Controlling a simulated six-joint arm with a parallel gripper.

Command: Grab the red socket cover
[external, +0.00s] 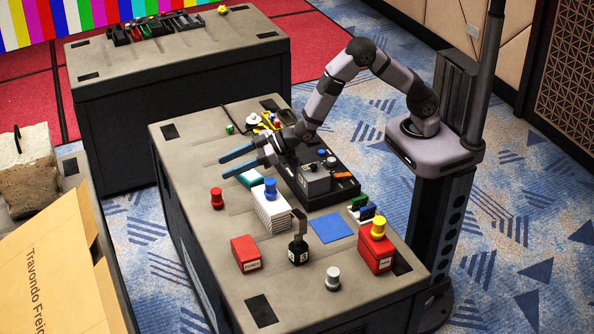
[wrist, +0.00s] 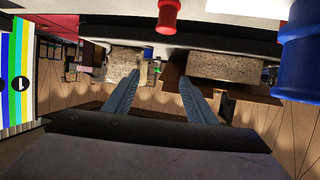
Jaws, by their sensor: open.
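A small red knob-shaped cover (external: 217,198) stands upright near the left edge of the near table. I take it as the red socket cover; it also shows at the top of the wrist view (wrist: 168,17). My gripper (external: 222,168) has two blue fingers, spread apart with nothing between them. It hangs above the table, behind the red cover in the external view. In the wrist view the open fingertips (wrist: 159,78) are below the red cover in the picture and apart from it.
A blue knob (external: 270,188) stands on a white ribbed block (external: 271,211) right of the red cover.

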